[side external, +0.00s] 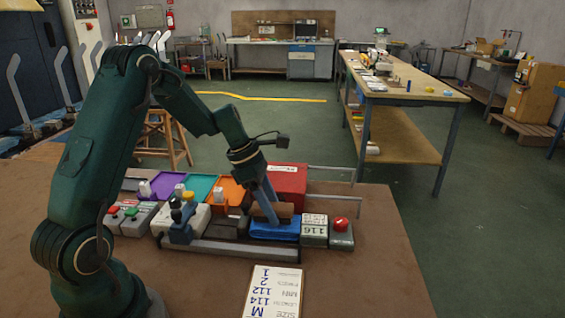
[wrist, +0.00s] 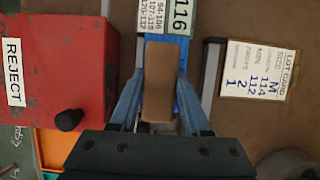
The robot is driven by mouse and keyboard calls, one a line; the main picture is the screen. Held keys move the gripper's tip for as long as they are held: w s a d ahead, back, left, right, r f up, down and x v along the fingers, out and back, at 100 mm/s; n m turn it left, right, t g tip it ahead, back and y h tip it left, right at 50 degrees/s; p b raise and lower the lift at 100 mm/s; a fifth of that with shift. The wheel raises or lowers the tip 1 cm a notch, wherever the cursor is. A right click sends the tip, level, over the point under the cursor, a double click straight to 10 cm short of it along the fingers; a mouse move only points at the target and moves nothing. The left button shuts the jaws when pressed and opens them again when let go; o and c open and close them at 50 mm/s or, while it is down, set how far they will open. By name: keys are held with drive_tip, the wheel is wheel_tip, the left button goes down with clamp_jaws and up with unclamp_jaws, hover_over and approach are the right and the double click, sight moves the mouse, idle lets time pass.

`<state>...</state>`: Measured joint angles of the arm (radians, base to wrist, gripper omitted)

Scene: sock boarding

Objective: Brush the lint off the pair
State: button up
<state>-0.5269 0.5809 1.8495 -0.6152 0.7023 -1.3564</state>
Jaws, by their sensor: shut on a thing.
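My gripper (side external: 268,212) reaches down over the blue tray (side external: 273,232) on the near right of the station. In the wrist view its two blue-grey fingers (wrist: 159,105) are shut on the sides of a brown block (wrist: 158,75), which looks like the brush. The brown block also shows in the side view (side external: 284,209), low over the blue tray. Whether it touches what lies under it I cannot tell. The pair of socks cannot be made out; the block and fingers cover most of the tray.
A red REJECT box (wrist: 65,75) stands close beside the gripper. Purple (side external: 162,187), teal (side external: 198,188) and orange (side external: 232,190) bins stand left of it. A display reading 116 (side external: 314,231) and a red button (side external: 341,223) are at right. A lot card (side external: 273,292) lies in front.

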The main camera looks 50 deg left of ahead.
drive_tip(key=shift+s+d, duration=0.85)
drive_tip(key=shift+d, duration=0.05)
drive_tip(key=shift+w+a, duration=1.3)
drive_tip(key=shift+a, duration=0.1)
drive_tip(key=shift+w+d, duration=0.45)
drive_tip(key=shift+w, duration=0.05)
drive_tip(key=shift+s+d, duration=1.3)
drive_tip(key=shift+s, duration=0.05)
drive_tip(key=shift+w+a, duration=1.25)
drive_tip(key=shift+a, duration=0.1)
drive_tip(key=shift+r, duration=4.05)
drive_tip(key=shift+r, duration=0.1)
